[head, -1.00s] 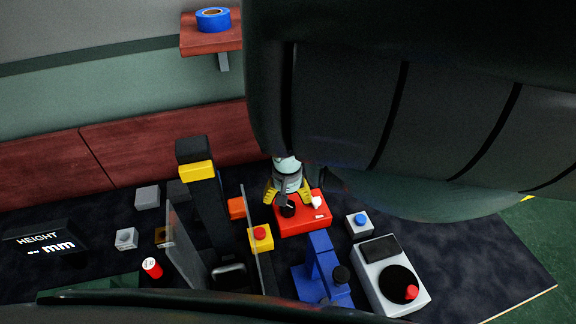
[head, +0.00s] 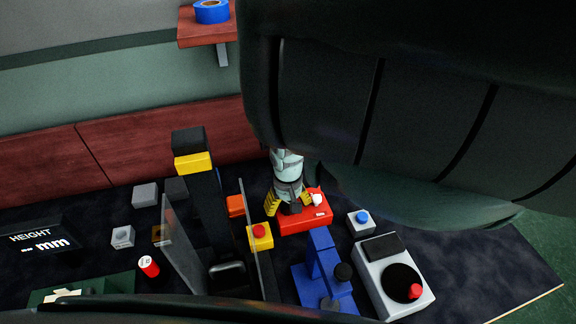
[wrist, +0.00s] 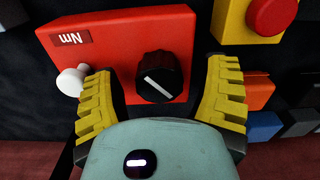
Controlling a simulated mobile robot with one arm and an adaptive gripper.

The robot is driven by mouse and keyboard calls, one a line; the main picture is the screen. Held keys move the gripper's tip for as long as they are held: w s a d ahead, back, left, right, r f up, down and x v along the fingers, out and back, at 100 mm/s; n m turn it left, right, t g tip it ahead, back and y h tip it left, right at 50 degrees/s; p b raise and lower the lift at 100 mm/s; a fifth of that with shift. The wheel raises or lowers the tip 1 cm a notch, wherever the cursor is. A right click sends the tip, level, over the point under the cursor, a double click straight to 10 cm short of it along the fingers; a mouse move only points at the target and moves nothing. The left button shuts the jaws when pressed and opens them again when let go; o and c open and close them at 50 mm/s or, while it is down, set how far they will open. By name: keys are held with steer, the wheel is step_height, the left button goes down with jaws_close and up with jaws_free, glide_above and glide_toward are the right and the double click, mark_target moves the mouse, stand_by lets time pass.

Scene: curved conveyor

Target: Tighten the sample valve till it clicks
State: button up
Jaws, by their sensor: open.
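A red box (head: 300,226) with an "Nm" label (wrist: 73,39) stands on the dark mat. It carries a black round knob with a white pointer line (wrist: 158,84) and a white knob (wrist: 71,82) at its side, also seen in the head view (head: 317,199). No part is marked as the sample valve. My gripper (head: 288,207) is over the red box, open. In the wrist view its yellow ribbed fingers stand left and right of the black knob, with gaps on both sides. In the head view the fingers mostly hide that knob.
A yellow box with a red button (head: 259,233) and a clear upright panel (head: 258,265) stand close left. A blue stand with a black knob (head: 322,275) is in front. A white dial device (head: 398,285) and a blue-button box (head: 360,222) are at right. Bare mat lies far right.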

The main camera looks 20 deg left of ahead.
mark_target(288, 203)
step_height(288, 203, up, 16)
steer(key=p, duration=0.6)
steer(key=shift+f, duration=0.15)
